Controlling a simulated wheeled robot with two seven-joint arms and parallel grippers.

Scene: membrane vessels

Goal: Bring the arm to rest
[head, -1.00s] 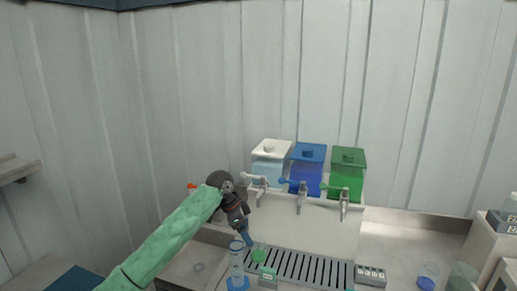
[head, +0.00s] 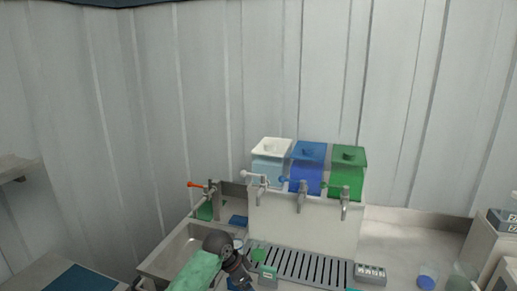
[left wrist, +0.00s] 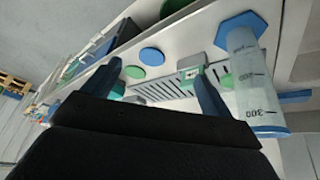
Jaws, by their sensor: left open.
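My left arm in its green sleeve comes up from the bottom edge of the head view. Its left gripper (head: 240,283) is low, at the left end of the slotted drain tray (head: 305,266). In the left wrist view the gripper (left wrist: 158,85) shows two blue fingers spread apart with nothing between them. A clear graduated cylinder (left wrist: 250,80) with a blue base stands beside the fingers in the left wrist view, apart from them as far as I can see. In the head view the arm mostly hides it. My right gripper is not in view.
White (head: 269,168), blue (head: 307,170) and green (head: 347,174) vessels with taps stand behind the tray. A sink (head: 180,248) lies to the left. A small display box (head: 370,272) and a blue-bottomed cup (head: 427,277) are at the right. The back right counter is clear.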

